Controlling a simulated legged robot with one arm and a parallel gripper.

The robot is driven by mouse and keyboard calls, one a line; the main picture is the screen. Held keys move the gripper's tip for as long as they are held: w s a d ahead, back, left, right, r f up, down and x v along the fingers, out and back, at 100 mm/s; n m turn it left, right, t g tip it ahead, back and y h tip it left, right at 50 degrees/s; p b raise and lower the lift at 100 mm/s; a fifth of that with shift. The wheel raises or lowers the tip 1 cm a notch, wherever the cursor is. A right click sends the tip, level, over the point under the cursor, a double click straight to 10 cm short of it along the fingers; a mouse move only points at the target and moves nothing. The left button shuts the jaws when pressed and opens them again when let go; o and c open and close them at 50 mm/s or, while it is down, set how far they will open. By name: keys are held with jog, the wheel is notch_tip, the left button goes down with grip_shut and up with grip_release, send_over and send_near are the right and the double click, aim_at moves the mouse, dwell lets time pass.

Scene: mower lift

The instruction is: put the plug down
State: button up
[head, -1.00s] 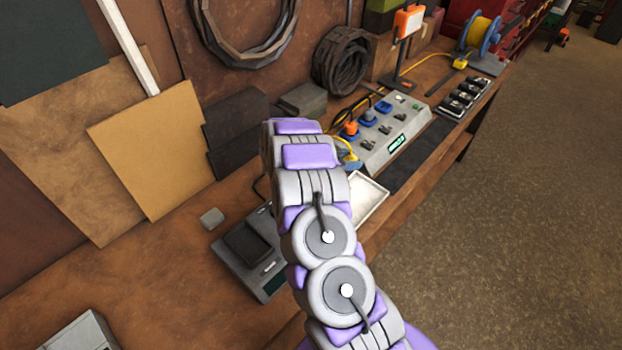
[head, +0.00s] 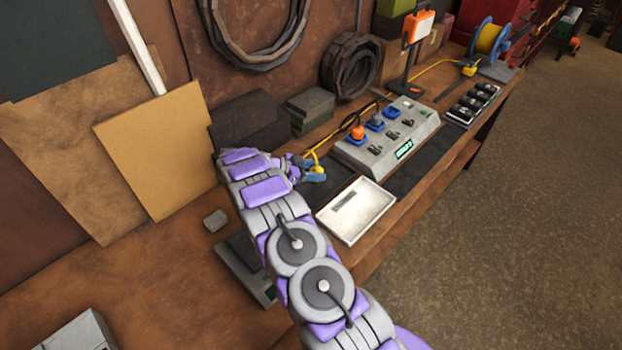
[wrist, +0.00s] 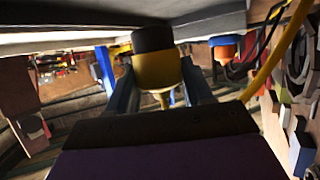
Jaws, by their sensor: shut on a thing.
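A yellow plug (wrist: 157,72) with a dark end sits between the blue fingers of my gripper (wrist: 150,85) in the wrist view. The gripper is shut on it. In the head view my gripper (head: 313,175) is low over the workbench, left of the grey socket panel and behind the white tray. A yellow cord (head: 316,158) rises by its fingers. The plug itself is mostly hidden there, and I cannot tell whether it touches the bench.
The grey socket panel (head: 405,146) holds an orange plug (head: 358,132) and blue sockets. A white tray (head: 378,218) with a small grey piece lies in front. Dark boxes (head: 312,105) stand behind. A small grey block (head: 215,220) lies left on bare bench.

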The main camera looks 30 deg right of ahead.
jog(key=shift+w+d+f, duration=0.1)
jog(key=shift+w+d, duration=0.05)
jog(key=shift+w, duration=0.15)
jog(key=shift+f, duration=0.25)
jog(key=f, duration=0.1)
jog(key=a+f, duration=0.1)
jog(key=f, duration=0.1)
jog(key=shift+b, duration=0.4)
jog(key=shift+a, duration=0.2)
jog(key=shift+c, duration=0.6)
jog(key=shift+d, duration=0.3)
jog(key=o, duration=1)
jog(key=shift+d, duration=0.25)
jog(key=shift+o, duration=1.2)
jog(key=shift+a, duration=0.1)
jog(key=p+v, duration=0.1)
jog(key=v, duration=1.1)
jog(key=shift+a+r+p, duration=0.15)
jog(key=shift+r+p, duration=0.05)
jog(key=shift+p, duration=0.1)
